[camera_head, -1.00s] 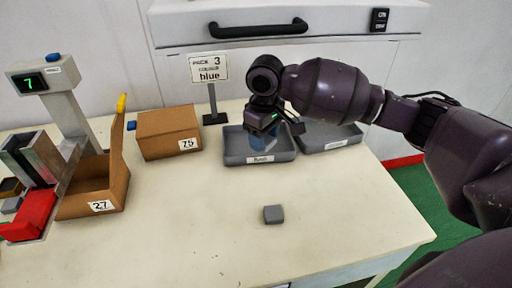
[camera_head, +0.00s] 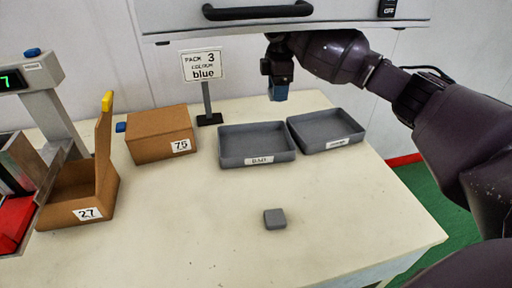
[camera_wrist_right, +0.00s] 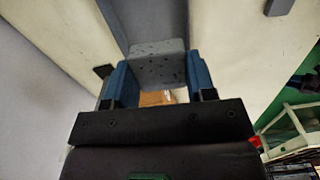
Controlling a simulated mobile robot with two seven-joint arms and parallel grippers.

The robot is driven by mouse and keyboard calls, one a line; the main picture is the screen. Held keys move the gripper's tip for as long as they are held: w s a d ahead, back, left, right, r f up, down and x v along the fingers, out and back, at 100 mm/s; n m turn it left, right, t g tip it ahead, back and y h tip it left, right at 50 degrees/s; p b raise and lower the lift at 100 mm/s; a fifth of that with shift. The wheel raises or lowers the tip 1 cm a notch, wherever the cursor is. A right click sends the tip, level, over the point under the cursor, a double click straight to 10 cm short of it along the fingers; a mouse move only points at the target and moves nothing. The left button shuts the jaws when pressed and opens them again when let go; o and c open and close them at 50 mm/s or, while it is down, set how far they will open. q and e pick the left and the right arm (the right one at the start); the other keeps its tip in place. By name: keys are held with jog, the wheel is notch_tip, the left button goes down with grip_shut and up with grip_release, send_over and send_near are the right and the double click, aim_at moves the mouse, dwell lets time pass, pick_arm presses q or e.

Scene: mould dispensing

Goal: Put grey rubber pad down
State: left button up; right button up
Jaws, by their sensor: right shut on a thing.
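My right gripper (camera_head: 279,88) hangs high above the back edge of the table, behind and above the left grey tray (camera_head: 255,138). In the right wrist view its blue fingers (camera_wrist_right: 158,88) are shut on a speckled grey block, the grey rubber pad (camera_wrist_right: 158,66). In the head view the blue fingers hide most of the pad. It is held clear of the trays and table. Another small grey block (camera_head: 275,218) lies alone on the front of the table. My left gripper is not in view.
A second grey tray (camera_head: 325,125) stands right of the first; both look empty. Left are a closed carton marked 75 (camera_head: 160,136), an open carton marked 27 (camera_head: 87,213) and a display post (camera_head: 55,110).

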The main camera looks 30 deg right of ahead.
jog(key=b, duration=0.3)
send_over(274, 151)
notch_tip(274, 151, down, 14)
jog(key=shift+d, duration=0.1)
jog(key=shift+f, duration=0.2)
notch_tip(274, 151, down, 6)
jog(key=shift+r+b, duration=0.2)
jog(key=shift+b, duration=0.55)
jog(key=shift+w+f, duration=0.1)
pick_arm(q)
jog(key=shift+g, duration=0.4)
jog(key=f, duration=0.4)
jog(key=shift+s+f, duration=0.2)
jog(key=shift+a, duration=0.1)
pick_arm(e)
jog(key=o, duration=0.6)
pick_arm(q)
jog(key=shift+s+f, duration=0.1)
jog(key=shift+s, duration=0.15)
pick_arm(e)
jog(key=shift+o, duration=0.2)
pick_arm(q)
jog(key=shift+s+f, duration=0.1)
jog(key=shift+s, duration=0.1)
